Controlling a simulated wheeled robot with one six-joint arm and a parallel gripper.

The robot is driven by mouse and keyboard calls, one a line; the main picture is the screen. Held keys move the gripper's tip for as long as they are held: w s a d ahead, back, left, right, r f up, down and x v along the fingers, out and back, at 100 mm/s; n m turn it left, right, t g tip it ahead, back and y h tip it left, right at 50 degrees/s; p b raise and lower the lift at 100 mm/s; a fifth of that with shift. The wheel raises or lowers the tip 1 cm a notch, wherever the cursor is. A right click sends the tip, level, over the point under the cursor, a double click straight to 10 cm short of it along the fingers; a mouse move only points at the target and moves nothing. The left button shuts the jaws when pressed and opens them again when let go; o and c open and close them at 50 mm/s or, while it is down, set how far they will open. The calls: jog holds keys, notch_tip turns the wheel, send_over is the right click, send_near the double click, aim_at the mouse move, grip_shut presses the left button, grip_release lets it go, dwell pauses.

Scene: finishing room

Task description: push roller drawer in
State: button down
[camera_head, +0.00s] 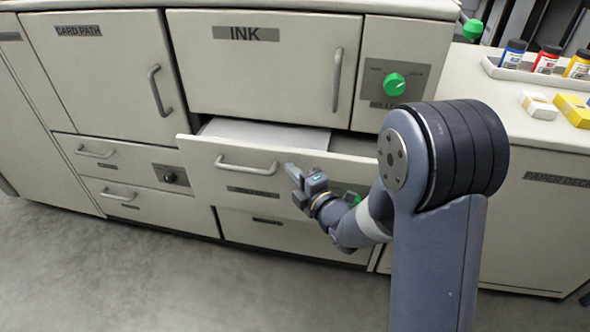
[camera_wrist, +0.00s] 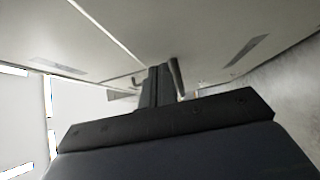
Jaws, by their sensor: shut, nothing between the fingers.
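A drawer (camera_head: 250,178) below the INK door stands partly pulled out, its pale inside showing above the front. It looks like the roller drawer, but its label is too small to read. Its bar handle (camera_head: 247,164) is on the left part of the front. My gripper (camera_head: 291,170) is shut and empty, in front of the drawer face just right of the handle. I cannot tell whether the fingertips touch the face. In the wrist view, my shut fingers (camera_wrist: 158,72) point along a pale panel, with a dark handle-like bar (camera_wrist: 176,78) beside them.
The INK door (camera_head: 265,80) above and the lower drawer (camera_head: 270,230) below are shut. A green knob (camera_head: 394,84) sits on a panel to the right. Bottles in a tray (camera_head: 510,72) and small boxes (camera_head: 573,110) stand on the right counter. The floor (camera_head: 150,280) in front is clear.

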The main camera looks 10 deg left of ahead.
aim_at(303, 144)
jog(key=shift+w, duration=0.6)
jog(key=w+b, duration=0.1)
jog(key=w, duration=0.2)
jog(key=w+b, duration=0.2)
jog(key=w, duration=0.1)
jog(key=w+d+b, duration=0.1)
jog(key=w, duration=0.3)
jog(key=shift+b, duration=0.4)
jog(key=shift+w+r, duration=0.1)
jog(key=shift+r, duration=0.05)
